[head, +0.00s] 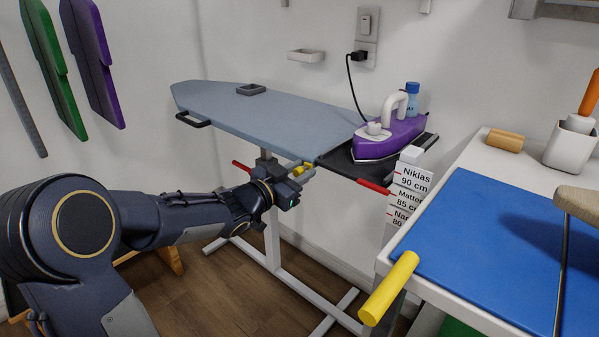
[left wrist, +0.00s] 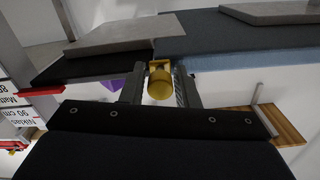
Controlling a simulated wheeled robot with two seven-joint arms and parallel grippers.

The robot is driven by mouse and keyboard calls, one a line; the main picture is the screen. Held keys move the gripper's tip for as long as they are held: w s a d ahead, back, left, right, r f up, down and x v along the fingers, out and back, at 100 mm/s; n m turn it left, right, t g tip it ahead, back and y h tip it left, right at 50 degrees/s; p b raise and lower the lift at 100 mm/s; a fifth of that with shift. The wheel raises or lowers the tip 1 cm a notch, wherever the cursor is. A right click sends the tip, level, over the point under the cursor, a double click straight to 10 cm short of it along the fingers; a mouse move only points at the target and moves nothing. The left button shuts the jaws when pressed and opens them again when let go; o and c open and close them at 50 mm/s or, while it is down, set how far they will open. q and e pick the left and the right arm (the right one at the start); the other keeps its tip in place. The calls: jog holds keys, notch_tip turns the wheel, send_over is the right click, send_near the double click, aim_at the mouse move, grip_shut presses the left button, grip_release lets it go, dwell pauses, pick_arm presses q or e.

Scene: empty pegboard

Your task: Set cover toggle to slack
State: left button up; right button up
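The yellow cover toggle (head: 303,169) sits under the front edge of the grey-blue ironing board (head: 270,115), near the dark iron rest. My left gripper (head: 298,172) reaches it from the left and partly hides it in the head view. In the left wrist view, the toggle's round yellow end (left wrist: 160,86) lies between the two dark fingers of my left gripper (left wrist: 161,90). The fingers stand apart on either side of it, and I see no clear grip on it. The toggle's setting cannot be read. My right gripper is not in view.
A purple iron (head: 388,136) stands on the dark rest (head: 345,165), its cord plugged into the wall. Height labels (head: 410,190) hang just right of the rest. A white table with a blue mat (head: 500,245) is at the right. Floor shows below the board.

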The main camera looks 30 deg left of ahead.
aim_at(291, 158)
pick_arm(q)
grip_shut()
jog(key=shift+a, duration=0.1)
jog(key=a+p, duration=0.1)
jog(key=a, duration=0.1)
jog(key=w+a+p, duration=0.1)
jog(key=a+p, duration=0.1)
jog(key=a, duration=0.1)
jog(key=shift+w+a+r, duration=0.1)
jog(key=shift+w+a, duration=0.1)
jog(key=shift+a, duration=0.25)
jog(key=shift+o, duration=1.9)
grip_release()
